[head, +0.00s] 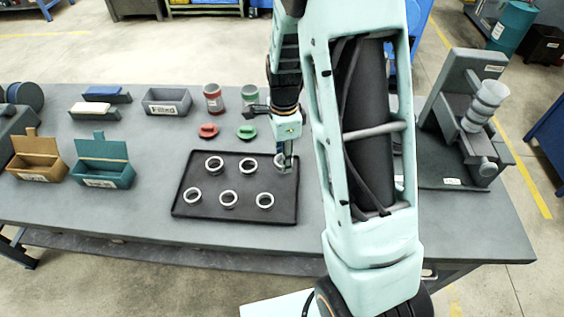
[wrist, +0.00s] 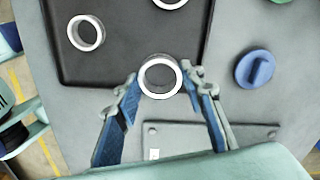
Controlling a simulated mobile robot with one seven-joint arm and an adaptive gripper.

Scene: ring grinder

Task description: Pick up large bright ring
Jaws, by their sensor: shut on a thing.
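My gripper (head: 286,164) reaches down at the right side of the black tray (head: 235,213). Its two fingers show in the wrist view (wrist: 163,76), closed on opposite sides of a bright ring (wrist: 160,95) with a white rim. The same ring (head: 279,161) shows partly in the head view, with the fingers covering some of it. I cannot tell whether it touches the tray. Several other rings lie flat on the tray, among them one at the back left (head: 214,157) and one at the front right (head: 264,207).
Red (head: 208,131) and green (head: 247,132) handled pieces lie behind the tray, with cans behind them. A grey bin (head: 167,101), brown bin (head: 37,167) and teal bin (head: 104,175) stand left. A grey machine (head: 452,100) stands right.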

